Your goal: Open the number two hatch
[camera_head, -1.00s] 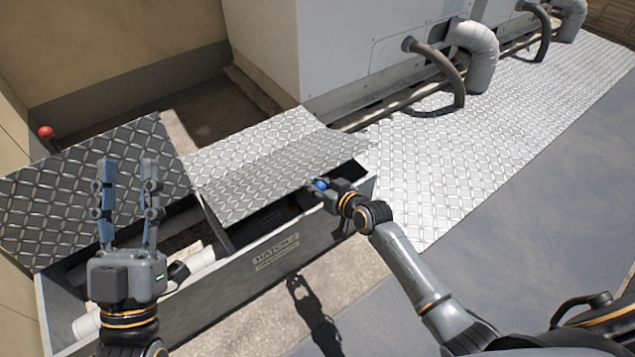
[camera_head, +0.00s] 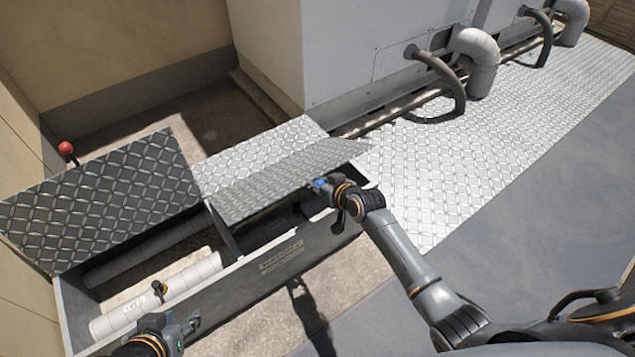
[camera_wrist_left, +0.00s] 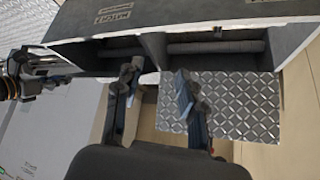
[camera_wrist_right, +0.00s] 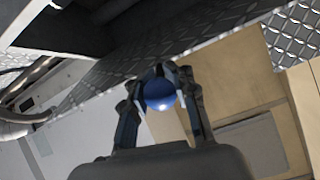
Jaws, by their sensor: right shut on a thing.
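The number two hatch lid (camera_head: 285,180) is a bright tread-plate panel on the trough, raised at an angle with a dark gap under its front edge. The label on the trough front (camera_head: 281,259) reads HATCH 2. My right gripper (camera_head: 322,184) is at the lid's front edge. In the right wrist view its fingers are shut on a round blue knob (camera_wrist_right: 160,95). My left gripper (camera_head: 192,322) is low at the front of the trough, left of the label. In the left wrist view its fingers (camera_wrist_left: 155,90) are apart with nothing between them.
A darker tread-plate lid (camera_head: 100,200) stands raised at the left, with a red ball (camera_head: 66,148) behind it. Pale pipes (camera_head: 165,290) lie in the open left compartment. A condenser cabinet (camera_head: 350,50) stands behind. Grey floor (camera_head: 530,210) at right is clear.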

